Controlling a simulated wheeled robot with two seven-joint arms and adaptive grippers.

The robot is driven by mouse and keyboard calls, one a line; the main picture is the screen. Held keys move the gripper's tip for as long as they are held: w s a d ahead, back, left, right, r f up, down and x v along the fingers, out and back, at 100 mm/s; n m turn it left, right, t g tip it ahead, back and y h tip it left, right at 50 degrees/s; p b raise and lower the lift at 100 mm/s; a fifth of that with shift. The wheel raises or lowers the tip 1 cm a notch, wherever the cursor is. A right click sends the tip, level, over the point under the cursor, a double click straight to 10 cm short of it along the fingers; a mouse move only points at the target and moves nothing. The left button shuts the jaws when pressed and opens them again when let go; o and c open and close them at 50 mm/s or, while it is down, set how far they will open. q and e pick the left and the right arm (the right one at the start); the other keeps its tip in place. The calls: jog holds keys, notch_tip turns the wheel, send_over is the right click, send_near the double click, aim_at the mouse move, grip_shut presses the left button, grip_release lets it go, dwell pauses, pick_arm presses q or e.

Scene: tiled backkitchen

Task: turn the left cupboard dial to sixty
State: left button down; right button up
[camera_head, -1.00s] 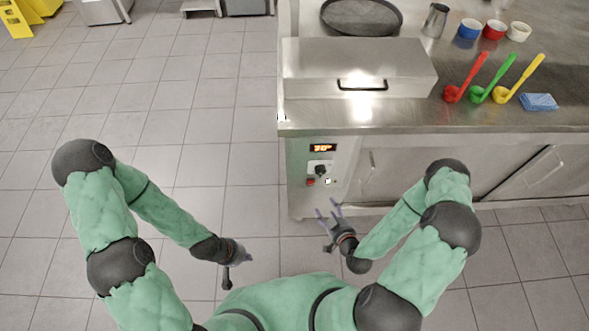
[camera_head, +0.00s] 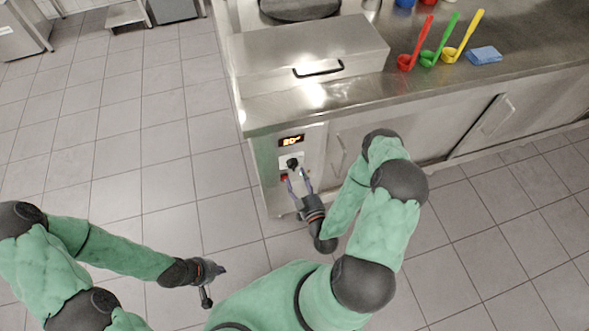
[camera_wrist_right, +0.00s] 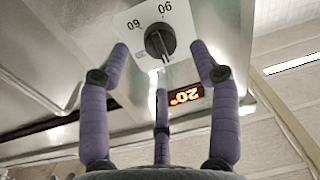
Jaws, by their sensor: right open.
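The dial (camera_head: 292,163) is a black knob on a pale plate, on the narrow front panel at the counter's left end. It also shows in the right wrist view (camera_wrist_right: 160,42), with printed numbers around it seen turned. A lit orange display (camera_head: 291,141) sits above it; its digits look like 20° in the wrist view (camera_wrist_right: 187,95). My right gripper (camera_head: 299,180) is open and empty, its fingers pointing at the dial. In the wrist view two fingertips lie either side of the knob, without clear contact. My left gripper (camera_head: 216,270) hangs low over the floor, away from the panel; its fingers are unclear.
A red switch (camera_head: 284,177) sits just below the dial. A steel box with a black handle (camera_head: 318,68) stands on the counter above. Red, green and yellow ladles (camera_head: 439,53) and a blue cloth (camera_head: 484,55) lie further right.

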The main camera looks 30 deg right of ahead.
aim_at(293, 165)
jog(key=shift+w+d+b, duration=0.2)
jog(key=shift+w+d, duration=0.05)
jog(key=shift+w, duration=0.95)
jog(key=shift+w+d+b, duration=0.2)
jog(key=shift+w, duration=1)
jog(key=c, duration=1.1)
